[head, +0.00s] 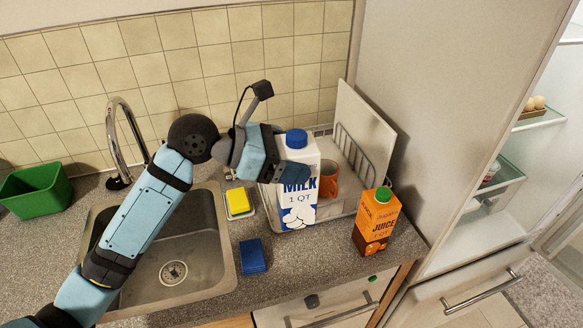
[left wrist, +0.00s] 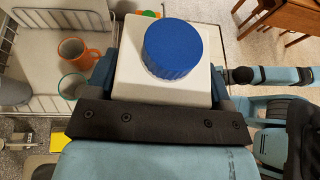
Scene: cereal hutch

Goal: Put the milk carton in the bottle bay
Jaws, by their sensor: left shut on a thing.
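The milk carton (head: 298,200) is white with a blue cap and blue lettering, and stands upright. My left gripper (head: 278,160) is shut on its upper part from the left. In the left wrist view the carton's blue cap (left wrist: 174,48) and white top show between the fingers. The carton overlaps the front of the dish rack in the head view; I cannot tell whether its base is touching anything. The open fridge (head: 480,220) is at the right, with its door partly visible at the edge. I cannot clearly make out the bottle bay. My right gripper is not seen.
An orange juice carton (head: 374,222) stands right of the milk. The dish rack (head: 350,150) holds an orange mug (head: 329,180) and a board. A yellow sponge (head: 238,202), a blue sponge (head: 252,257), the sink (head: 205,265) and a green bin (head: 36,190) are to the left.

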